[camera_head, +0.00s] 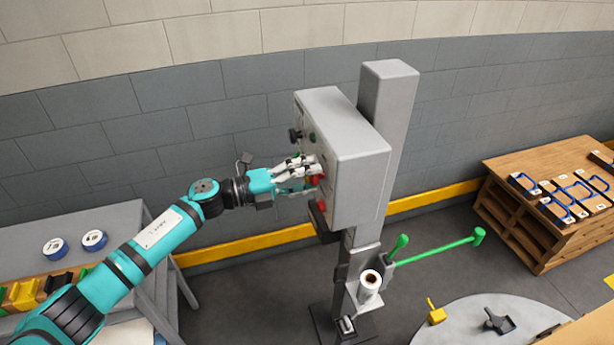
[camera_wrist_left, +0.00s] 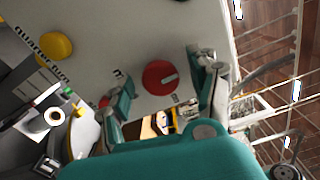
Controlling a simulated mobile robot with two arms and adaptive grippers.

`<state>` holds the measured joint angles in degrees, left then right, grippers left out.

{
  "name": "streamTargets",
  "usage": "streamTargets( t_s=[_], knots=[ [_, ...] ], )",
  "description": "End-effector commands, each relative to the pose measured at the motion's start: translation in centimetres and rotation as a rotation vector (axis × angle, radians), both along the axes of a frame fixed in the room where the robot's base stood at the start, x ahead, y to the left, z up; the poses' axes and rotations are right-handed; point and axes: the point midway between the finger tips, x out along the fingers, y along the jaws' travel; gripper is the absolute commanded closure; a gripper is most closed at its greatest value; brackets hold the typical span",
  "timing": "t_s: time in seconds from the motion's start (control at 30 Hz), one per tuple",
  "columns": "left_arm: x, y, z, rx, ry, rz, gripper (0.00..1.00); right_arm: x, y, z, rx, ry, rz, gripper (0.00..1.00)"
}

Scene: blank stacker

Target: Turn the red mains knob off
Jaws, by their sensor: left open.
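The red mains knob (camera_wrist_left: 160,77) is a round red dial with a pale pointer mark, set on the grey face of the control box (camera_head: 358,150). In the head view the knob (camera_head: 317,180) shows partly, beside the fingers. My left gripper (camera_head: 305,168) is at the box face, its arm coming from the left. In the left wrist view its open fingers (camera_wrist_left: 163,70) stand on either side of the knob. I cannot tell whether they touch it. My right gripper is not in view.
A yellow button (camera_wrist_left: 55,46) sits on the same panel. A dark knob (camera_head: 295,135) is higher on the box. A green-ended lever (camera_head: 440,250) sticks out below right.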

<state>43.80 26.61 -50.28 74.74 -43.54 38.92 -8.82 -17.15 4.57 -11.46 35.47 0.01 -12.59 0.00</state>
Motion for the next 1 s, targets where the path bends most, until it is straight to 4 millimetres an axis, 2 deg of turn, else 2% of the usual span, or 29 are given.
streamTargets(
  t_s=[0.17, 0.6, 0.8, 1.0],
  knots=[
    [-0.4, 1.5, -0.1, 0.002, 0.001, 0.003, 0.39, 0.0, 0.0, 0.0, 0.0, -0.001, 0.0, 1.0],
    [-3.1, 9.7, -0.1, 0.001, 0.002, 0.002, 0.39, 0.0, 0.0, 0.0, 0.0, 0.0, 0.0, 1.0],
    [-3.7, 11.3, -0.1, 0.0, 0.001, 0.0, 0.39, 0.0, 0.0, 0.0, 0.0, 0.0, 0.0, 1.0],
    [-3.7, 11.5, 0.0, 0.0, 0.0, 0.0, 0.39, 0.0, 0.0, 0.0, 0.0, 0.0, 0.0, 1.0]
  ],
)
